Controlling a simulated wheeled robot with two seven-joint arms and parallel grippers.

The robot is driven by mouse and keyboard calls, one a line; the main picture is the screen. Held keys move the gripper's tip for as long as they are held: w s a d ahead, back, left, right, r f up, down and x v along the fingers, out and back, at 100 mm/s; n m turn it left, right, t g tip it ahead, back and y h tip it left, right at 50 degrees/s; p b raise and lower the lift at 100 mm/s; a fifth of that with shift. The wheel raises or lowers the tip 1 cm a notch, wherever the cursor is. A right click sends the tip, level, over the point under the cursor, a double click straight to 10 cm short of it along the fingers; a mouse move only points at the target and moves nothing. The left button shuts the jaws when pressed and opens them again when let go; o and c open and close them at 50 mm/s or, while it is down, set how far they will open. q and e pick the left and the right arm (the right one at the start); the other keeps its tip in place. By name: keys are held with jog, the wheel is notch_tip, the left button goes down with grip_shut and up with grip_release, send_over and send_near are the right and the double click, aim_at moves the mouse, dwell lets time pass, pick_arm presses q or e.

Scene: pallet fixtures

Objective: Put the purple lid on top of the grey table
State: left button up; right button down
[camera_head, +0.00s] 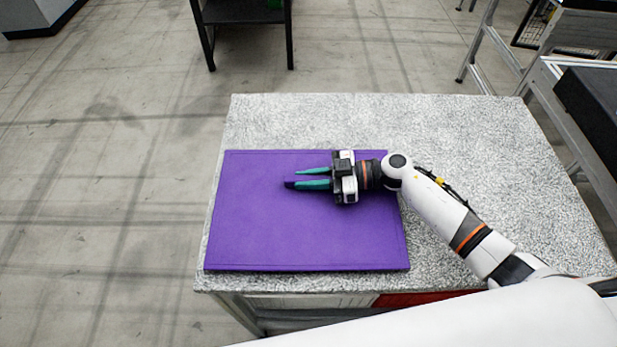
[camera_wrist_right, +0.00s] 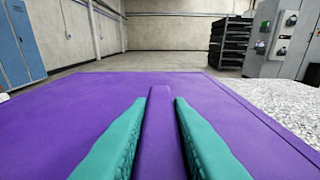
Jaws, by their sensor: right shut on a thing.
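The purple lid (camera_head: 270,232) is a flat rectangular panel with a raised handle bar in its middle. It lies flat over the left part of the speckled grey table (camera_head: 480,150), and I cannot tell whether it touches the tabletop. My right gripper (camera_head: 308,178) is over the lid's middle, its teal fingers shut on the handle (camera_wrist_right: 160,125), one on each side in the right wrist view. The lid (camera_wrist_right: 60,110) spreads out around the fingers there, with the grey tabletop (camera_wrist_right: 262,97) to its right. My left gripper is not in view.
The tabletop is clear to the right of and behind the lid. A dark stand (camera_head: 243,12) is on the floor beyond the table. A metal frame with a black top (camera_head: 595,110) stands close to the table's right side. A dark rack (camera_wrist_right: 229,45) and blue lockers (camera_wrist_right: 22,45) show farther off.

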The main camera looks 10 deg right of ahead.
jog(key=c, duration=1.3)
grip_release()
jog(key=shift+c, duration=0.2)
jog(key=shift+r, duration=0.15)
jog(key=b+v, duration=0.2)
jog(key=v, duration=0.9)
jog(key=shift+s+d, duration=0.1)
jog(key=shift+d, duration=0.4)
